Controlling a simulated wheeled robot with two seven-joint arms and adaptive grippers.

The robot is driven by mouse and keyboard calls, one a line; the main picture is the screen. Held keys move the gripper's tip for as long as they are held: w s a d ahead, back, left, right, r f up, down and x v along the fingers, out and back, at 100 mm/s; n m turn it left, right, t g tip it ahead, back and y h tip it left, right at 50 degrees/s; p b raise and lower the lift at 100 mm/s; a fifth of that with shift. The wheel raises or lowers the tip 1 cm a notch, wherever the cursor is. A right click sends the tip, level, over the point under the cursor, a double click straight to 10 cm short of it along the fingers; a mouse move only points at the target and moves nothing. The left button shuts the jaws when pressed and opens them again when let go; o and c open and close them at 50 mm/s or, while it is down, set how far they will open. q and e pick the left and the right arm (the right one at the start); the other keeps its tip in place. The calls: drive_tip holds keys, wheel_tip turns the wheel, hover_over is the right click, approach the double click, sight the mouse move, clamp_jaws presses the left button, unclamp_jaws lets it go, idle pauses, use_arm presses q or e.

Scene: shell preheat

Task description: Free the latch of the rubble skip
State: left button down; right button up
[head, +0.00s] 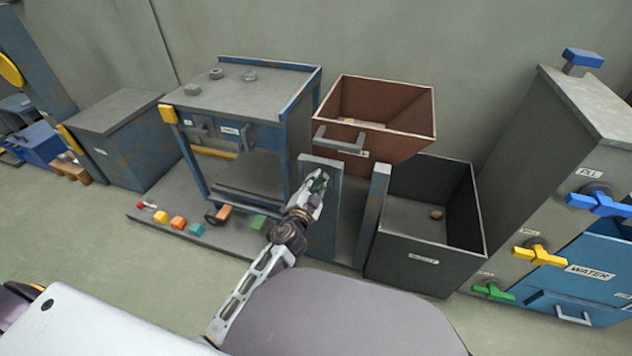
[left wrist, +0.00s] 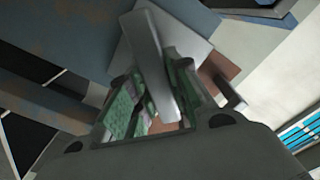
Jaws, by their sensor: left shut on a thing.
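A brown open-topped skip (head: 405,147) with a grey front handle (head: 338,143) sits raised behind two grey-blue posts; its small label is too small to read. A dark open bin (head: 405,265) stands to its right and below. My left gripper (head: 317,184) is at the left post (head: 323,215), below the handle. In the left wrist view its green-padded fingers (left wrist: 155,95) are shut on a grey bar (left wrist: 150,55), which I take to be the latch. The bar looks tilted. The gripper hides where the bar joins the post. My right gripper is not in view.
A blue-framed bench (head: 250,100) stands left of the skip. Several coloured blocks (head: 178,223) lie on the low grey platform. A small lump (head: 437,214) lies inside the dark bin. A cabinet with coloured valve handles (head: 540,257) stands at right.

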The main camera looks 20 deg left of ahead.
use_arm(q)
drive_tip(key=m, duration=0.4)
drive_tip(key=shift+d+f+m, duration=0.15)
drive_tip(key=shift+f+m, duration=0.05)
drive_tip(key=shift+m, duration=0.2)
drive_tip(key=shift+f+m, duration=0.2)
drive_tip(key=shift+m, duration=2.1)
drive_tip(key=c, duration=1.3)
unclamp_jaws()
drive_tip(key=shift+s, duration=0.25)
drive_tip(key=shift+s, duration=5.8)
drive_tip(key=shift+a, duration=0.2)
